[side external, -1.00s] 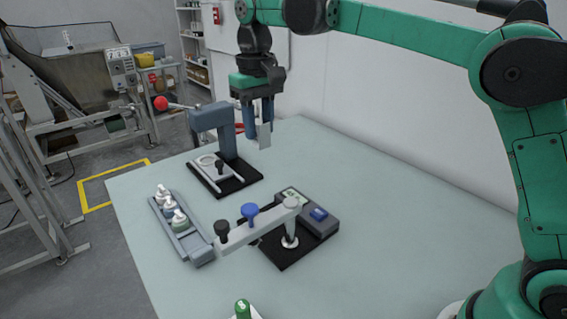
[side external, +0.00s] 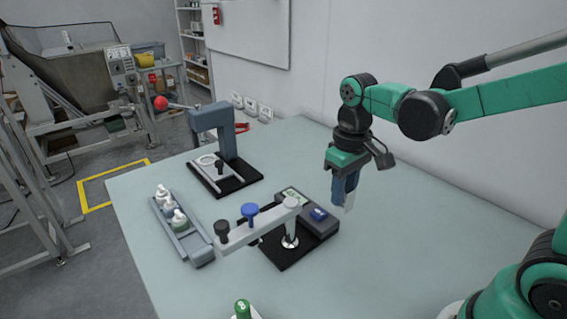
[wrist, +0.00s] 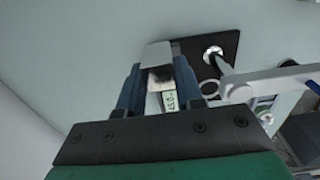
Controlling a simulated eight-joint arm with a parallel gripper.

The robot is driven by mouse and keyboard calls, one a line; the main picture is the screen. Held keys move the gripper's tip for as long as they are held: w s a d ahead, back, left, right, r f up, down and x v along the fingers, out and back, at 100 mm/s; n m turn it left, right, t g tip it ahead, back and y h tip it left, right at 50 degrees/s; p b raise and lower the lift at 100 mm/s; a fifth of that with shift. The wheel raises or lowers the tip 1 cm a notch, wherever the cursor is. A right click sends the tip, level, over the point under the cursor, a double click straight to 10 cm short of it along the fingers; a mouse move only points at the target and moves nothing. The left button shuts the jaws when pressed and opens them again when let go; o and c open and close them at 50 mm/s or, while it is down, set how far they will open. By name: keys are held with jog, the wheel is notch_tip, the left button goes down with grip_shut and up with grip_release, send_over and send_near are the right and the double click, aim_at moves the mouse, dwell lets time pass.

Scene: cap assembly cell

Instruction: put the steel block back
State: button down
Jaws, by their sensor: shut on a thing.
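The steel block (side external: 349,202) is a small pale metal plate held between the blue fingers of my gripper (side external: 344,194). My gripper is shut on it, pointing down, to the right of the grey unit with the display. The block appears to be in the air.
A grey tester (side external: 318,225) on a black base has a white arm with dark and blue knobs. A grey press (side external: 213,125) stands behind it. A bottle tray (side external: 196,247) is at left. A green-capped item (side external: 242,308) stands in front.

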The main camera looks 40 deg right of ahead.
jog(key=shift+s+d+f, duration=0.1)
jog(key=shift+s+f, duration=0.3)
jog(key=shift+f, duration=3.2)
jog(key=shift+f, duration=0.25)
jog(key=shift+f, duration=0.35)
jog(key=shift+f, duration=0.1)
jog(key=shift+c, duration=2.4)
grip_release()
